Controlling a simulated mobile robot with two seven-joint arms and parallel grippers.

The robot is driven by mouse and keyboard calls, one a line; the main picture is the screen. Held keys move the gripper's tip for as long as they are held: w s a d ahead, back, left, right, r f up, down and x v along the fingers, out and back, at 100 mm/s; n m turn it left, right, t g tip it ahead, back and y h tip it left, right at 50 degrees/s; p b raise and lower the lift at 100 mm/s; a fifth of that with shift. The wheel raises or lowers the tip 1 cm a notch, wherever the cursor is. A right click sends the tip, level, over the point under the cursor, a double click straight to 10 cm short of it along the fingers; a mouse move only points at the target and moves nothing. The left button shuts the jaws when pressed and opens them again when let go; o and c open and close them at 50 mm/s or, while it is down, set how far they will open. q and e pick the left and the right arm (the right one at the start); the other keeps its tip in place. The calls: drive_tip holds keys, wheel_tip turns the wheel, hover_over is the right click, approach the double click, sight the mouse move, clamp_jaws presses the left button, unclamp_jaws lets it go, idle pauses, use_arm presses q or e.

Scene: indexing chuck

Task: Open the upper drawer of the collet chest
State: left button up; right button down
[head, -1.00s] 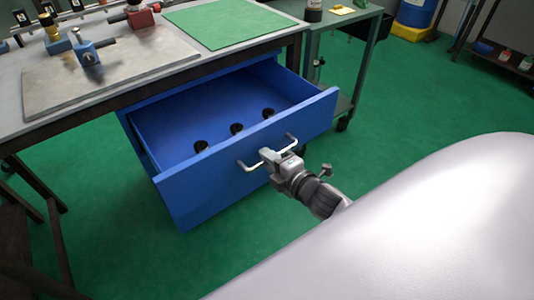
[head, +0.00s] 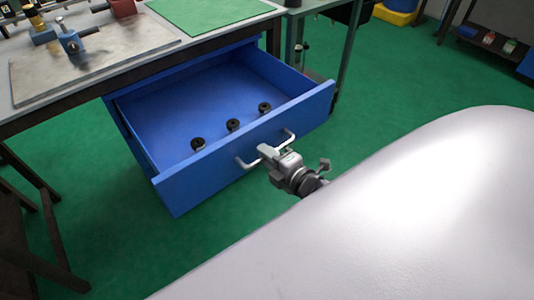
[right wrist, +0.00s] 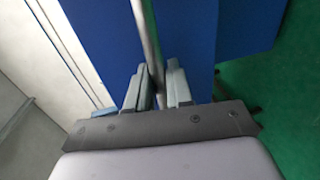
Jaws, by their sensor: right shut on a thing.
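The blue collet chest stands under the workbench, and its upper drawer (head: 300,112) is pulled well out in the head view. Several dark round collets (head: 233,125) lie in a row on the drawer floor. The drawer front has a pale bar handle (head: 247,163). My right gripper (head: 267,151) is shut on the middle of this handle. In the right wrist view the fingers (right wrist: 157,85) close around the handle bar (right wrist: 145,35) in front of the blue drawer face. My left gripper is not in view.
The workbench (head: 190,55) above the chest carries a grey plate (head: 95,62), a green mat (head: 210,14) and fixtures at the far left. A green cart (head: 345,50) stands right of the chest. The green floor (head: 420,80) is open to the right.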

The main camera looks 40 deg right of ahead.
drive_tip(key=c, duration=1.2)
unclamp_jaws()
drive_tip(key=v, duration=0.7)
drive_tip(key=s+a+f+m+g+p, duration=0.1)
drive_tip(key=s+a+m+g+p, duration=0.4)
drive_tip(key=s+a+m+p, duration=0.4)
drive_tip(key=m, duration=0.7)
drive_tip(key=shift+s+m+y, duration=0.2)
drive_tip(key=shift+m+y, duration=0.2)
